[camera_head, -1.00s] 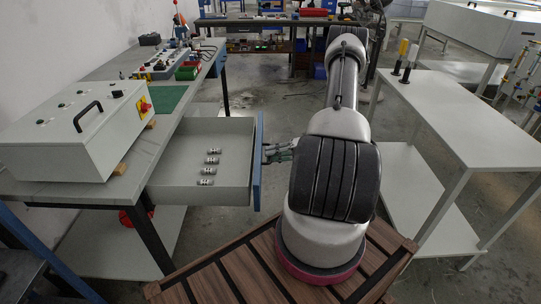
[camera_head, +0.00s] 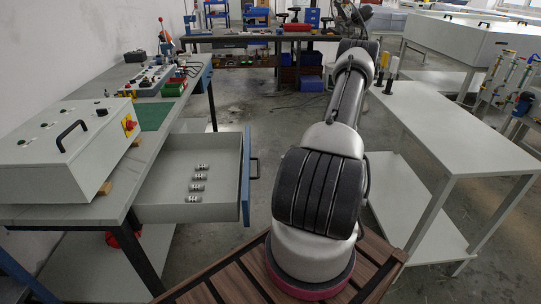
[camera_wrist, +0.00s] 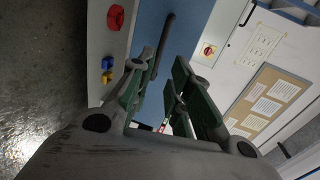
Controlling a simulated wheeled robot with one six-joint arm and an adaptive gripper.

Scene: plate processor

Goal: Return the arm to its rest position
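Beyond the fingers, a blue panel (camera_wrist: 185,25) with a dark bar handle (camera_wrist: 165,42) shows. In the head view the gripper is clear of the drawer handle (camera_head: 254,168).
The drawer (camera_head: 160,185) stands pulled out, holding several small metal parts (camera_head: 197,188). A white control box (camera_head: 60,150) sits on the left bench. A white table (camera_head: 450,125) stands at the right. Open floor (camera_head: 255,110) lies between them.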

